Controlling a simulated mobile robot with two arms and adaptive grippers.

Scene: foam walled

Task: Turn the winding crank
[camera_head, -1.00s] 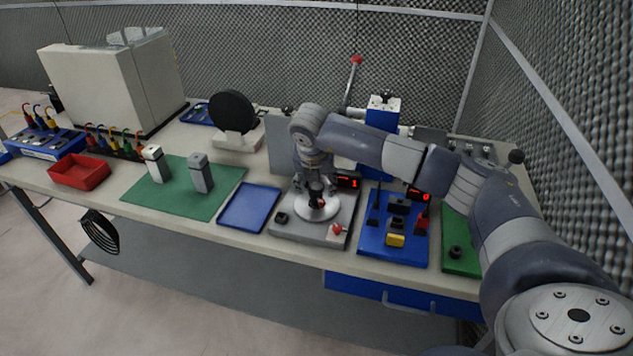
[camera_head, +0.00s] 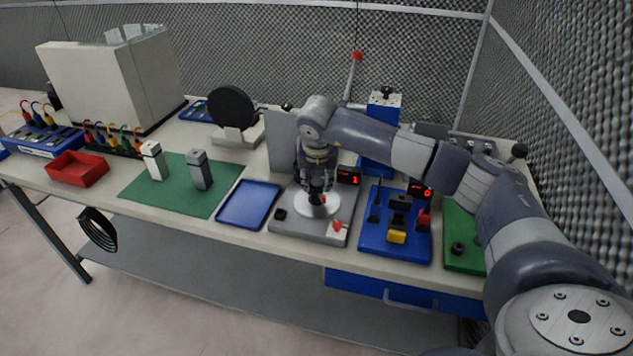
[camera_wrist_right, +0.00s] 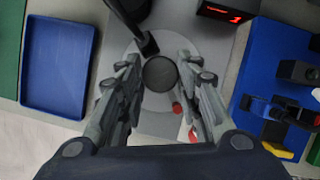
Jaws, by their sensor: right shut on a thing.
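The winding station is a grey plate (camera_head: 288,228) on the bench with a pale round disc (camera_head: 310,211) on it. The disc also shows in the right wrist view (camera_wrist_right: 152,122), with a dark crank arm (camera_wrist_right: 142,32) and a round dark crank knob (camera_wrist_right: 160,74) over it. My right gripper (camera_head: 318,195) reaches down over the disc. In the wrist view its two fingers stand on either side of the knob, shut on it. The fingertip contact is partly hidden. A red display (camera_head: 348,176) behind the disc reads 1. My left gripper is not in view.
A blue tray (camera_head: 249,205) lies left of the station. A blue board (camera_head: 380,238) with black, yellow and red parts is close on the right, and a green board (camera_head: 463,260) lies beyond it. A grey upright panel (camera_head: 280,145) stands behind.

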